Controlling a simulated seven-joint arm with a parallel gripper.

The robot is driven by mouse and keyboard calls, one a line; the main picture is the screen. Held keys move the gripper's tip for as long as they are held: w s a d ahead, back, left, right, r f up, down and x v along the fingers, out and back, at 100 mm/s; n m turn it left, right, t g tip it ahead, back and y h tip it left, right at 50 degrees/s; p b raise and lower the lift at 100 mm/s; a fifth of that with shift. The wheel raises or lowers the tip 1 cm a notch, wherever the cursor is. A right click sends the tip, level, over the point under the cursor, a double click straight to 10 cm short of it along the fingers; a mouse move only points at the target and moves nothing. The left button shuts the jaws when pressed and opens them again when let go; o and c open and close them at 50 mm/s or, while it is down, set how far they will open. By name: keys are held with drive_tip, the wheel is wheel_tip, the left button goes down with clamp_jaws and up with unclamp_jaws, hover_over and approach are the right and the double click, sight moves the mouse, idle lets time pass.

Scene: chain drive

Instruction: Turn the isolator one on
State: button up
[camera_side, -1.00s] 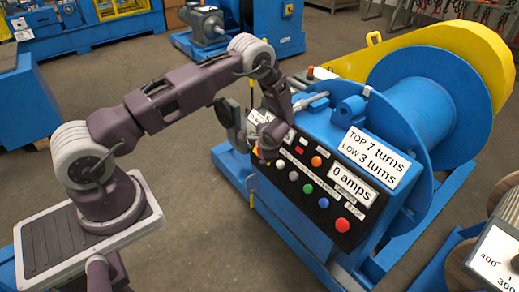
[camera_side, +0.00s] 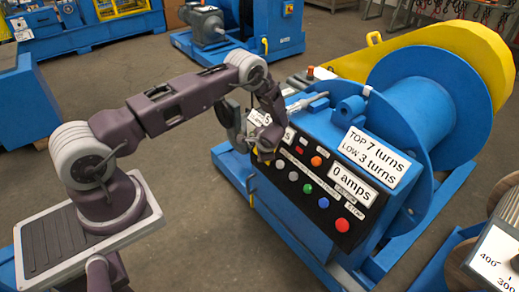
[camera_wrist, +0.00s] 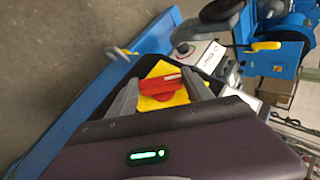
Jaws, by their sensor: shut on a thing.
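The isolator shows in the wrist view as a red handle (camera_wrist: 172,84) on a yellow plate (camera_wrist: 160,103), set in a black panel. The red handle lies slanted between the two grey fingers of my gripper (camera_wrist: 160,80), and the gripper is shut on it. In the side view my gripper (camera_side: 264,150) is at the left end of the black control panel (camera_side: 318,190). There the gripper hides the isolator. Labels close to the gripper are too small to read.
The panel carries several coloured buttons, including a red one (camera_side: 342,225) at its right end. A sign reading 0 amps (camera_side: 353,187) sits above them. A blue drum (camera_side: 430,110) with a yellow guard (camera_side: 470,45) stands behind. The floor left of the machine is clear.

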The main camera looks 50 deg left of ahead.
drive_tip(key=shift+d+f+m+t+y, duration=0.1)
drive_tip(key=shift+m+t+y, duration=0.25)
drive_tip(key=shift+m+y, duration=0.25)
drive_tip(key=shift+d+f+m+t+y, duration=0.1)
drive_tip(key=shift+m+t+y, duration=0.25)
drive_tip(key=shift+m+y, duration=0.2)
drive_tip(key=shift+s+f+m+t+y, duration=0.1)
drive_tip(key=shift+s+m+t+y, duration=0.05)
drive_tip(key=shift+m+t+y, duration=0.95)
drive_tip(key=m+t+y, duration=0.1)
drive_tip(key=m, duration=0.1)
drive_tip(key=m+t+y, duration=0.1)
drive_tip(key=m+t, duration=0.1)
drive_tip(key=shift+s+f, duration=0.1)
drive_tip(key=shift+f, duration=0.1)
drive_tip(key=shift+a+m+t, duration=0.1)
drive_tip(key=shift+m+t, duration=0.65)
drive_tip(key=shift+t, duration=0.15)
drive_tip(key=o, duration=1.4)
drive_tip(key=shift+c, duration=0.2)
